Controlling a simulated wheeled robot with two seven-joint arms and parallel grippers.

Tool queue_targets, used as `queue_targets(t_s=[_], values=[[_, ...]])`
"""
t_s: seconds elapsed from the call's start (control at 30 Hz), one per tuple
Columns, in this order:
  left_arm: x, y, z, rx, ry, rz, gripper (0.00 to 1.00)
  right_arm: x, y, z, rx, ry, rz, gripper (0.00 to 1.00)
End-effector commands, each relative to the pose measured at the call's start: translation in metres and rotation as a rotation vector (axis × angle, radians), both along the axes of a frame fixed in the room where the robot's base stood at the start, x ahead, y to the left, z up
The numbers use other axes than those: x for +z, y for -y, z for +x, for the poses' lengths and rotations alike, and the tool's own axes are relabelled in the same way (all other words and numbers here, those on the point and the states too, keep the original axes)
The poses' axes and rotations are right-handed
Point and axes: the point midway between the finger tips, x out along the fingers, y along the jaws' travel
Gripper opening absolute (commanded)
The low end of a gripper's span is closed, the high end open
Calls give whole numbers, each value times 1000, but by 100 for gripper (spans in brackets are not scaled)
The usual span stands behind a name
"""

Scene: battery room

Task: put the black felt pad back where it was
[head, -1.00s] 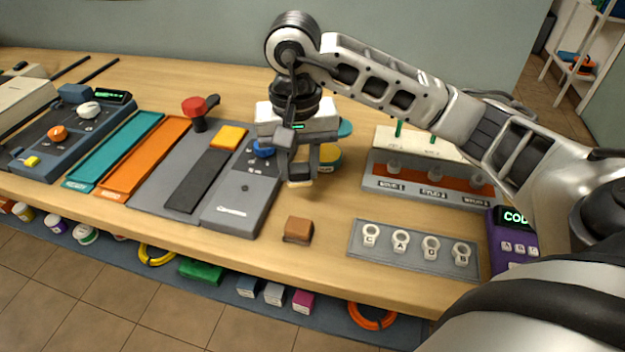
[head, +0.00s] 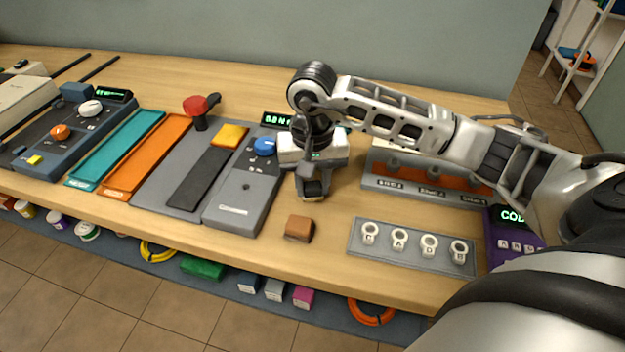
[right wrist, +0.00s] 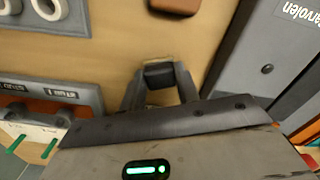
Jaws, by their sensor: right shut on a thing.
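My right gripper (head: 312,194) is shut on a small dark block that looks like the black felt pad (right wrist: 159,75). In the right wrist view the pad sits between the two fingertips, with bare wood beyond it. In the head view the gripper points down over the table, right of the grey device with the blue knob (head: 238,190) and behind the brown block (head: 299,228). I cannot tell whether the pad touches the table. My left gripper is not in view.
A grey rack with several lettered rings (head: 365,257) lies at the front right. A grey stand with labels (head: 375,187) is behind it, and a purple code box (head: 497,222) to its right. A long dark strip (head: 203,178) lies at left. Bare wood surrounds the brown block.

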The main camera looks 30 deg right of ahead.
Motion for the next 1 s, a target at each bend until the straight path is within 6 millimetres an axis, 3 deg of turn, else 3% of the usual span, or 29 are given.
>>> queue_targets(t_s=[0.03, 0.1, 0.53, 1.0], values=[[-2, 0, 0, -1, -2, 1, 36, -2, 0, 0, 0, 0, 0, 37], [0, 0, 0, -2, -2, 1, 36, -1, 0, 0, 0, 0, 0, 53], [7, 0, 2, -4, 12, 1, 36, 9, 0, 1, 0, 2, 0, 53], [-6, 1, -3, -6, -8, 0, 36, 102, 0, 1, 0, 4, 0, 53]])
